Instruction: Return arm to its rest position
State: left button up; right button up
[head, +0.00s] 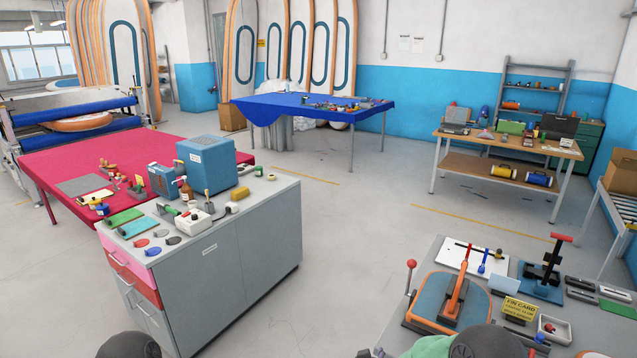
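Neither of my grippers shows in the head view. Dark grey rounded parts at the bottom edge, one at the left and one at the right, look like links of my own arms. The right one overlaps the front of the workbench (397,318) at the lower right. Where my fingers are, and whether they hold anything, is hidden.
A grey cabinet (235,250) with tools and a blue box on top stands at the left. Behind it is a red table (60,160). A blue-covered table (275,107) and a wooden bench (455,134) stand farther back. The floor (345,235) between them is clear.

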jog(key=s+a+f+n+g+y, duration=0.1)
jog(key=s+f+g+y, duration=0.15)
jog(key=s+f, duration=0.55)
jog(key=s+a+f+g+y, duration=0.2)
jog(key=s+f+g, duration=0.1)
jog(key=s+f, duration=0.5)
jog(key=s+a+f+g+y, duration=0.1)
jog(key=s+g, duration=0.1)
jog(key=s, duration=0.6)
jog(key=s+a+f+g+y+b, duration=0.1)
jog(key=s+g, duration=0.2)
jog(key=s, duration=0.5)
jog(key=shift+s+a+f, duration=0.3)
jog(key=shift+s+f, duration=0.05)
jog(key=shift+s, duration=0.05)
